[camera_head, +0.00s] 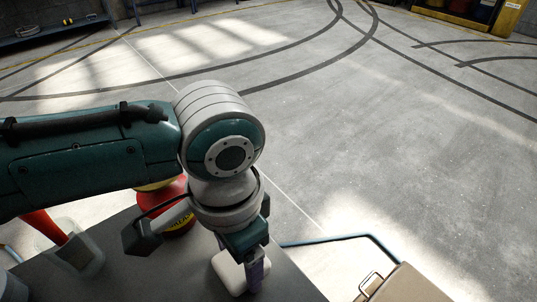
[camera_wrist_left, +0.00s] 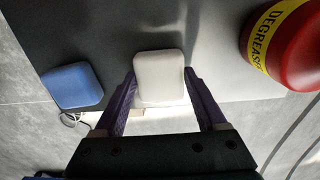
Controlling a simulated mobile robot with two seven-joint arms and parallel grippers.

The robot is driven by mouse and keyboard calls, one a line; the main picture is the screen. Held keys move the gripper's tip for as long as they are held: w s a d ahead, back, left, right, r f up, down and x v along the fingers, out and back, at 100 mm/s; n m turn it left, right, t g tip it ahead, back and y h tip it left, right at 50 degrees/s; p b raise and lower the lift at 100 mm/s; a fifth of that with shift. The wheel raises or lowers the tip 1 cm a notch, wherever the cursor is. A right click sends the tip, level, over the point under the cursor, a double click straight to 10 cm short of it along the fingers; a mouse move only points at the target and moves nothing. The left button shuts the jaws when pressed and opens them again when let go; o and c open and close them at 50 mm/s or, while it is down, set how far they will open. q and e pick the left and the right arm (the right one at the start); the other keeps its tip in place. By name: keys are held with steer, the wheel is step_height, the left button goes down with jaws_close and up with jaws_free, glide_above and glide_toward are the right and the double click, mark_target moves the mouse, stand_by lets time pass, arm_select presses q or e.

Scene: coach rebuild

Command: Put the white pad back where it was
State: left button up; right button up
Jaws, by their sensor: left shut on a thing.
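The white pad (camera_head: 228,272) is at the table's front edge in the head view, partly hidden by my left gripper (camera_head: 250,280). In the left wrist view the pad (camera_wrist_left: 160,88) sits between the two purple fingers of my left gripper (camera_wrist_left: 160,74), which are shut on its sides. Its lower part is over the bright strip past the table edge. I cannot tell whether it touches the table. My right gripper is in neither view.
A blue pad (camera_wrist_left: 72,87) lies left of the white one at the table edge. A red degreaser container (camera_wrist_left: 295,45) stands to the right; it also shows behind my arm (camera_head: 178,215). A grey bin (camera_head: 78,257) is on the table (camera_head: 150,275). A tan case (camera_head: 405,286) is at lower right.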

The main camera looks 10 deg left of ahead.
arm_select(q)
steer(key=o, duration=1.2)
steer(key=shift+o, duration=0.2)
step_height(320, 180, up, 12)
steer(key=p, duration=0.4)
steer(key=s+d+n+t+h, duration=0.1)
steer(key=s+d+h, duration=0.2)
steer(key=s+d, duration=0.15)
steer(key=s+a+n+t+y, duration=0.2)
steer(key=s+a+n, duration=0.2)
steer(key=a, duration=0.9)
steer(key=s, duration=0.3)
steer(key=shift+s+a+n+t+y, duration=0.25)
steer(key=shift+a+n+t+y, duration=0.05)
steer(key=shift+a+y, duration=0.1)
